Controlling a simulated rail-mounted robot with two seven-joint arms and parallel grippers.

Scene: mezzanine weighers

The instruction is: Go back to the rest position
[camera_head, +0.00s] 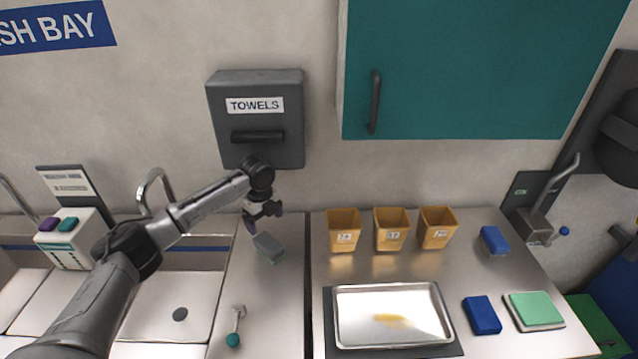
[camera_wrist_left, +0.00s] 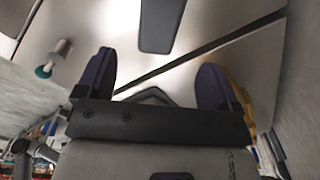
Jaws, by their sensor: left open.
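My left arm reaches in from the left, and its gripper (camera_head: 264,215) hangs above the counter under the towel dispenser. In the left wrist view the two purple-padded fingers of the gripper (camera_wrist_left: 155,82) stand wide apart with nothing between them. A grey block (camera_head: 268,248) with a greenish lower edge lies on the counter just below the gripper in the head view. It also shows in the left wrist view as a dark grey slab (camera_wrist_left: 162,24), beyond the fingertips and apart from them. My right gripper is not in view.
A grey towel dispenser (camera_head: 256,118) hangs behind the gripper; a teal cabinet (camera_head: 470,70) is upper right. Three tan bins (camera_head: 391,230), a metal tray (camera_head: 390,342) and blue blocks (camera_head: 482,315) stand right. A teal-ended tool (camera_head: 234,338) lies in front. Sinks (camera_head: 180,290) are left.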

